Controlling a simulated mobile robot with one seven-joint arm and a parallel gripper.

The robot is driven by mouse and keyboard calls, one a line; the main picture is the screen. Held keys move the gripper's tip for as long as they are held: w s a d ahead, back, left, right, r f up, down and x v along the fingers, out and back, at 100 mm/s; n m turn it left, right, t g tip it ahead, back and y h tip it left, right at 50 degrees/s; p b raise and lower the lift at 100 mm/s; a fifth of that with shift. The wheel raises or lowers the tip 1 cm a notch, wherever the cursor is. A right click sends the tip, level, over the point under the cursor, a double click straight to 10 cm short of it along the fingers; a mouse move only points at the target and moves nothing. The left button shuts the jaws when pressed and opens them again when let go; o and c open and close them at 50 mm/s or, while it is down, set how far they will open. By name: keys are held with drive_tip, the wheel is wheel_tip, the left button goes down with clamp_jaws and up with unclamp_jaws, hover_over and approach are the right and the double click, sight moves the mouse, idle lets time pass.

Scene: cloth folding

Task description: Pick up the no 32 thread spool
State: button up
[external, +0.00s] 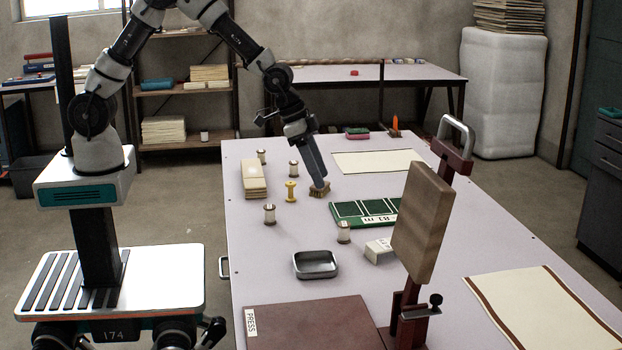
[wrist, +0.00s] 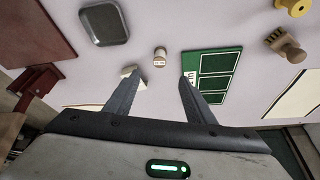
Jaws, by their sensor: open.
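Several small thread spools with pale labels stand upright on the table (external: 250,285). In the external view one spool (external: 344,232) stands between the tin and the green board; it also shows in the wrist view (wrist: 160,56), just beyond the fingertips. Others are a spool (external: 269,214) at the left, a spool (external: 293,168) and a spool (external: 262,156) further back. Their label numbers are too small to read, so I cannot tell which is no 32. My gripper (external: 321,184) points down, open and empty, above the table; its parted fingers also show in the wrist view (wrist: 161,74).
A yellow spool (external: 291,191), a wooden brush-like block (external: 319,192) and a stack of strips (external: 254,179) lie around. A green board (external: 350,211), a metal tin (external: 316,264) and a white block (external: 379,250) are nearby. An upright clamp with a wooden board (external: 424,220) is an obstacle.

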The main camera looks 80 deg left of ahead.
drive_tip(key=b, duration=0.1)
approach(343, 224)
drive_tip(key=x, duration=0.5)
drive_tip(key=shift+s+a+f, duration=0.2)
drive_tip(key=shift+a, duration=0.05)
drive_tip(key=shift+w+b+x, duration=0.1)
drive_tip(key=shift+b+x, duration=0.15)
drive_tip(key=shift+x, duration=1.15)
drive_tip(key=shift+w+b+x, duration=0.15)
drive_tip(key=shift+b+x, duration=0.05)
drive_tip(key=shift+x, duration=1.25)
drive_tip(key=shift+d+r, duration=0.1)
drive_tip(key=shift+r, duration=0.05)
drive_tip(key=c, duration=1.1)
